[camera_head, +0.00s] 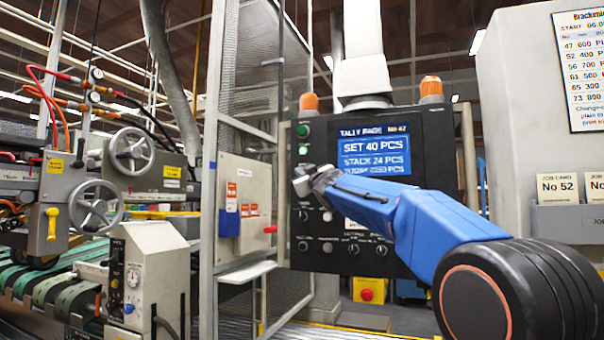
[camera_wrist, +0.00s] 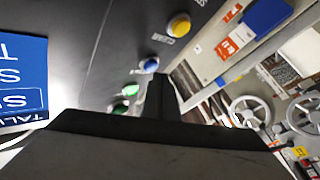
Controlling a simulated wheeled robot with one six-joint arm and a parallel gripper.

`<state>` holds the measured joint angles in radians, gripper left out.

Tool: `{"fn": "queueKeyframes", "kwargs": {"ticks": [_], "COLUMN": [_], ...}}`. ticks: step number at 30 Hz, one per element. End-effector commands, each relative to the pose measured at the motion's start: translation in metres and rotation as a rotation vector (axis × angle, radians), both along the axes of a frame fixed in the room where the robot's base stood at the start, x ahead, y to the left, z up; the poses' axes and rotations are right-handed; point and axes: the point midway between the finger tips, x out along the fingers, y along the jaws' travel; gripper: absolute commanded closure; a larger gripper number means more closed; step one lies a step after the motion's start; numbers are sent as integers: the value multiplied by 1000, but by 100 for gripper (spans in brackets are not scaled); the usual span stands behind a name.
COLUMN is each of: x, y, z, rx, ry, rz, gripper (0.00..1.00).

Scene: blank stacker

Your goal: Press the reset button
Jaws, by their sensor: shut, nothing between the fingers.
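The black control panel (camera_head: 432,135) carries a column of buttons on its left side. In the head view a green button (camera_head: 304,130) and another below it (camera_head: 303,150) show above my gripper (camera_head: 312,180). My gripper is shut and empty, in front of the column, and hides part of it. In the wrist view my gripper (camera_wrist: 158,80) points at the column, its tip beside a blue button (camera_wrist: 150,65). A yellow button (camera_wrist: 179,25) and green buttons (camera_wrist: 131,90) are near. I cannot read which label says reset, nor tell whether the tip touches anything.
The panel's blue screen (camera_head: 372,156) lies right of the buttons, behind my arm. A metal frame post (camera_head: 212,150) and a grey box with red labels (camera_head: 245,200) stand left. A red button on a yellow box (camera_head: 367,294) sits below the panel.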

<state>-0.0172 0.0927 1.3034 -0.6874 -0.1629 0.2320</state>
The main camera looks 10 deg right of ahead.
Motion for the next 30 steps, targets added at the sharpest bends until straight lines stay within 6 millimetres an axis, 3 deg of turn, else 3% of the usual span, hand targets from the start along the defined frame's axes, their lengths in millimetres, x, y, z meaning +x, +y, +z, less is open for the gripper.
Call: {"fn": "queueKeyframes", "kwargs": {"ticks": [17, 30], "x": [-8, -35], "y": [5, 26], "z": [1, 0], "rx": [1, 2], "ry": [-1, 0], "rz": [1, 2], "gripper": [100, 100]}}
